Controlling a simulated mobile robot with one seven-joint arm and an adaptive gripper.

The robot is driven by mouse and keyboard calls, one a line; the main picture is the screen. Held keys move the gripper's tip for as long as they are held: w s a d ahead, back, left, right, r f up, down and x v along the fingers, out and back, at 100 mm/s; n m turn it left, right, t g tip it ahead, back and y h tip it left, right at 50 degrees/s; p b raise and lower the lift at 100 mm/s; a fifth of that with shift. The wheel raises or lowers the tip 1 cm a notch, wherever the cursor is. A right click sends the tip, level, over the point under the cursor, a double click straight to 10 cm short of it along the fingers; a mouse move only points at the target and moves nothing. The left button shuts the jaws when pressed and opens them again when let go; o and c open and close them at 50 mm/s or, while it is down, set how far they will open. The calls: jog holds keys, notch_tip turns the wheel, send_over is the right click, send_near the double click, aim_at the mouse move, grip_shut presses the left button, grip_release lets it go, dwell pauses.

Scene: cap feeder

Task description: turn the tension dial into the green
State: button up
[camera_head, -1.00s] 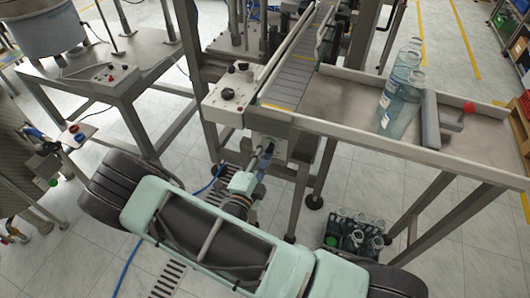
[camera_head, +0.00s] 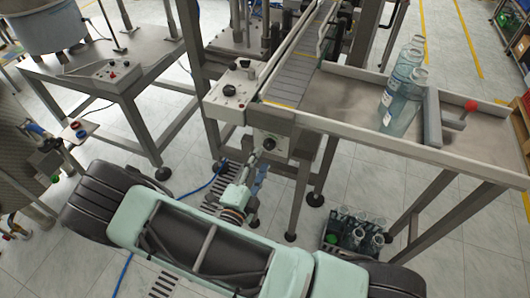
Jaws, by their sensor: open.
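A round black dial (camera_head: 269,144) sits on a pale plate below the front end of the conveyor, in the head camera view. It looks like the tension dial, but its pointer and any green zone are too small to make out. My gripper (camera_head: 257,157) is open just left of and below the dial, with its fingers pointing up toward it. I cannot tell whether a fingertip touches the dial. No object shows between the fingers.
A control box (camera_head: 236,88) with black knobs stands above and left of the dial. The conveyor (camera_head: 298,72) runs away behind it. A steel table (camera_head: 350,98) with clear bottles (camera_head: 402,92) is at right. A crate of bottles (camera_head: 330,242) stands on the floor among table legs.

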jog(key=v, duration=0.6)
jog(key=shift+s, duration=0.4)
jog(key=shift+a, duration=0.1)
